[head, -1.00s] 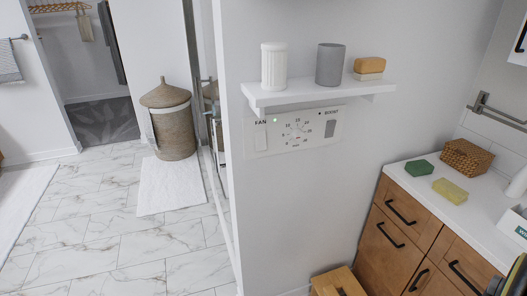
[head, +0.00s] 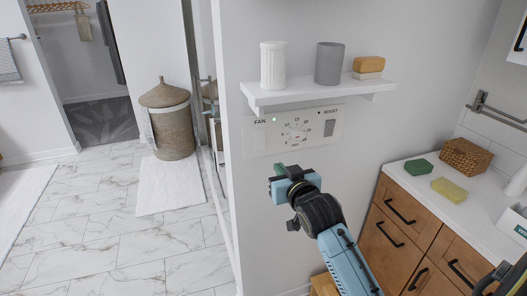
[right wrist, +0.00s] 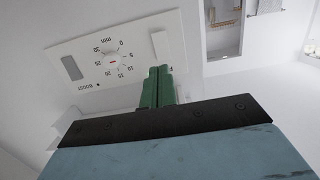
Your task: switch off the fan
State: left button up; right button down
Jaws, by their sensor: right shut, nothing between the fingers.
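The wall control panel (head: 291,132) is white, below the shelf. It has a FAN rocker (head: 260,135) on its left, a timer dial in the middle and a BOOST switch (head: 330,128) on its right. A small green light (head: 274,120) glows beside the FAN label. My right gripper (head: 280,168), with green fingers, is shut and empty just below the panel, apart from the rocker in the head view. In the right wrist view the panel looks upside down; the shut fingers (right wrist: 158,86) point toward the FAN rocker (right wrist: 160,46), partly covering the label area.
A white shelf (head: 317,91) juts out above the panel, carrying a white ribbed jar (head: 273,66), a grey cup (head: 329,64) and soap-like blocks (head: 369,67). A wooden cabinet (head: 400,235) stands at right. The wall below the panel is clear.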

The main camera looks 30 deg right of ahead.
aim_at(260, 147)
jog(key=shift+w, duration=0.1)
jog(key=x, duration=1.4)
jog(key=shift+a+f, duration=0.1)
pick_arm(q)
jog(key=shift+f, duration=0.1)
